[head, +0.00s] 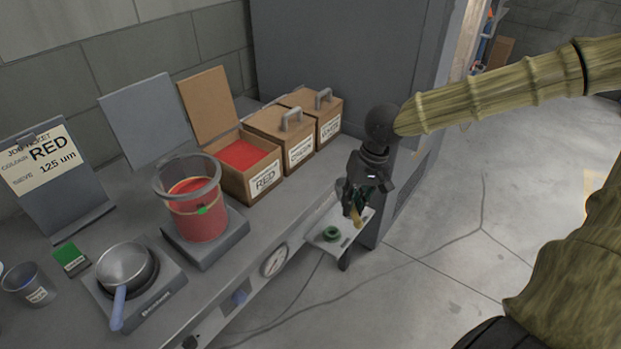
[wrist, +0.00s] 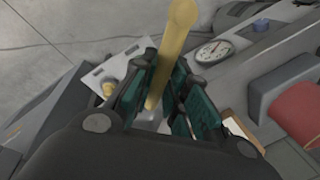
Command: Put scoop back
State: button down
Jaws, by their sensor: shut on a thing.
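My gripper (head: 354,200) is shut on a yellow, stick-like thing, which looks like the scoop (head: 357,217). In the wrist view the yellow scoop (wrist: 168,50) runs between the dark green finger pads (wrist: 160,100), with a rounded end pointing away. The shelf also shows in the wrist view (wrist: 120,62). The scoop appears apart from the shelf.
An open wooden box of red powder (head: 263,184), labelled RED, stands left of two lidded boxes (head: 282,122). A small pan (head: 124,265), a cup (head: 30,285) and a ticket board (head: 55,185) are at left. Open floor lies right.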

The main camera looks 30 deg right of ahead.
jog(key=shift+w+f, duration=0.3)
jog(key=shift+w, duration=0.45)
jog(key=w, duration=0.4)
jog(key=w+f, duration=0.1)
jog(key=w, duration=0.9)
jog(key=shift+w+d+f, duration=0.15)
jog(key=shift+w, duration=0.05)
jog(key=shift+d+x, duration=0.15)
jog(key=shift+x, duration=0.7)
jog(key=shift+d+x, duration=0.15)
jog(key=shift+x, duration=0.65)
jog(key=shift+s+f+p, duration=0.2)
jog(key=shift+f+p, duration=0.05)
jog(key=shift+p, duration=0.05)
jog(key=c, duration=1.4)
grip_release()
jog(key=shift+r, duration=0.1)
jog(key=v, duration=1.2)
jog(key=shift+r+b, duration=0.1)
jog(key=shift+b, duration=0.25)
